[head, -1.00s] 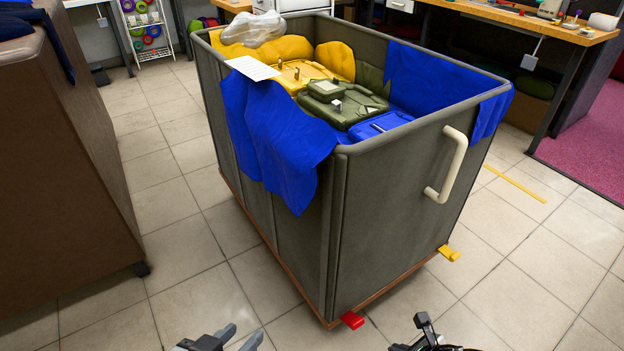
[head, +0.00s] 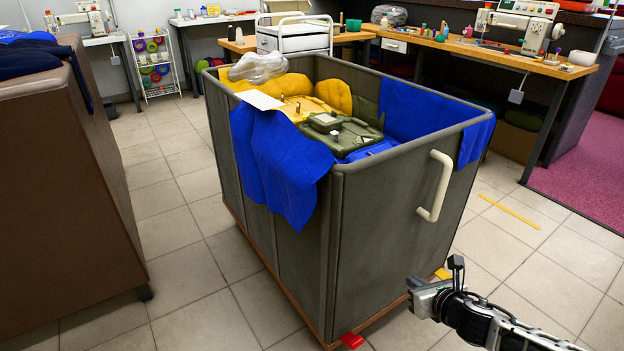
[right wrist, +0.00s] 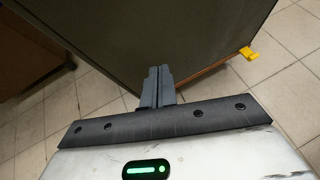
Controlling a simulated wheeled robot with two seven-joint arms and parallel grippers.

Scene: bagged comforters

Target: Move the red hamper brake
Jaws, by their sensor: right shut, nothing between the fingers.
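The red brake (head: 351,341) is a small red pedal at the near bottom corner of the large grey hamper (head: 395,235), low by the floor at the bottom edge of the head view. My right gripper (head: 414,293) is above and to the right of it in that view, in front of the hamper's handled side. Its fingers (right wrist: 157,86) are shut and empty in the right wrist view, pointing toward the hamper wall. The red brake does not show in the right wrist view. My left gripper is out of view.
A yellow brake (head: 442,274) sits at the hamper's other near-side corner; it also shows in the right wrist view (right wrist: 249,53). A white handle (head: 435,187) juts from the hamper side. A brown cabinet (head: 70,200) stands left. Tiled floor (head: 200,290) lies clear between.

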